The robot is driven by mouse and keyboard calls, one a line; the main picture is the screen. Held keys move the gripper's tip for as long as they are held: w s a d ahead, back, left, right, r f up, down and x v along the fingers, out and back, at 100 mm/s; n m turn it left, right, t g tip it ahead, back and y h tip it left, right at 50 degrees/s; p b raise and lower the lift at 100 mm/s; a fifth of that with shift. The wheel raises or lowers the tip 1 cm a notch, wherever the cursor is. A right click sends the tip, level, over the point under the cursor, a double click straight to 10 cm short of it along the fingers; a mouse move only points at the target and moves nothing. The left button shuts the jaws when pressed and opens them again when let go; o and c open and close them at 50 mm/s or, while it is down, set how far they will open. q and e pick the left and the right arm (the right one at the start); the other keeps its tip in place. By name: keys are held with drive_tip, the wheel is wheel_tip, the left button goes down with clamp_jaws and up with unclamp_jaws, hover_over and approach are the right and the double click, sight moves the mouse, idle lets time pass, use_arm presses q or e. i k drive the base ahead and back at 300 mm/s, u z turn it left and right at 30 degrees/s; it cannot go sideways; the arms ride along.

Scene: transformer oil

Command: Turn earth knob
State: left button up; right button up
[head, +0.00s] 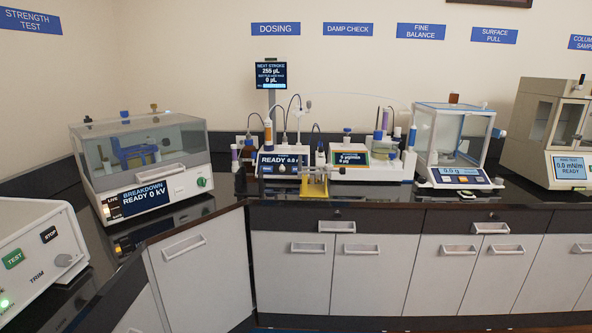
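No label reading "earth" is legible, so I cannot tell which knob is the earth knob. On top of the clear-lidded breakdown tester (190,150), at the left on the counter, stand a small brass knob (154,107) and a blue-and-white cap (124,114). The tester's screen (146,200) reads "BREAKDOWN READY 0 kV", with a green button (201,182) to its right. A white box (35,262) at the lower left carries a grey knob (63,260) near the label "TRIM", a green TEST button (14,259) and a black STOP button (49,235). Neither gripper is in view.
Along the back counter stand a dosing unit (284,163), a damp-check unit (352,157), a glass-sided balance (457,177) and a surface-pull tester (570,166). Grey cabinets (371,265) fill the space below.

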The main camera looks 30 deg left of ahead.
sight(201, 181)
drive_tip(key=z, duration=0.35)
drive_tip(key=i, duration=1.8)
drive_tip(key=u, duration=0.6)
drive_tip(key=i, duration=1.1)
drive_tip(key=u, duration=1.4)
drive_tip(key=i, duration=0.5)
drive_tip(key=u, duration=0.45)
